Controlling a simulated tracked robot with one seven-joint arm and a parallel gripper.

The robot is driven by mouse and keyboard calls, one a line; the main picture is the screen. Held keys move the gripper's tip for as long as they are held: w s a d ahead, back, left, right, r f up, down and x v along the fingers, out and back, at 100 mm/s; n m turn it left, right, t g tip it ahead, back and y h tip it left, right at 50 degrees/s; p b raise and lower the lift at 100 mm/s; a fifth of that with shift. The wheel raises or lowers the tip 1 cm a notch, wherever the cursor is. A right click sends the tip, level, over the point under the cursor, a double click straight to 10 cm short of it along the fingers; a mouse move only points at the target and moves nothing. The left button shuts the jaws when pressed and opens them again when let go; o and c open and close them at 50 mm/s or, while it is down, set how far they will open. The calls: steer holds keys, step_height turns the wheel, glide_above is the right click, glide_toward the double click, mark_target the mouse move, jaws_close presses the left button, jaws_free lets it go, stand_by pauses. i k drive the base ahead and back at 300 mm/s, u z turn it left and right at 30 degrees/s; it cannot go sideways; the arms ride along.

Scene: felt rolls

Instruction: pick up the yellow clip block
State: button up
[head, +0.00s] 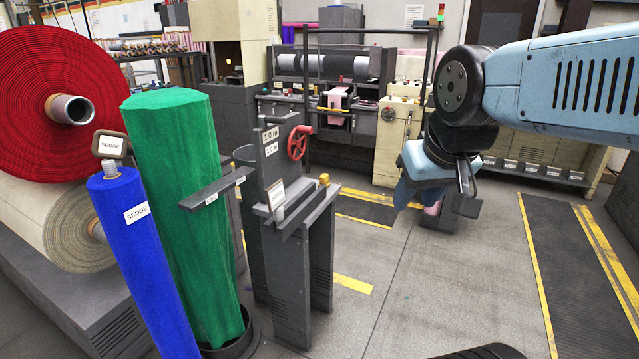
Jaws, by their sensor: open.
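A small yellow block (324,179), which looks like the clip block, sits on the right end of a dark grey stand (318,250) in the middle of the head view. My gripper (464,196) hangs from the blue arm at the right, well to the right of the yellow block and apart from it. Its dark fingers point down and are open. No object shows between the fingers, though their far side is partly hidden.
Beside the stand are a tall green felt roll (180,190), a blue roll (145,250) labelled SEDGE and a large red roll (60,100) at left. The floor (450,290) right of the stand is clear.

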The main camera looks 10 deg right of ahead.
mark_target(323, 178)
steer(key=u, duration=0.05)
steer(key=i, duration=1.5)
steer(key=z, duration=0.1)
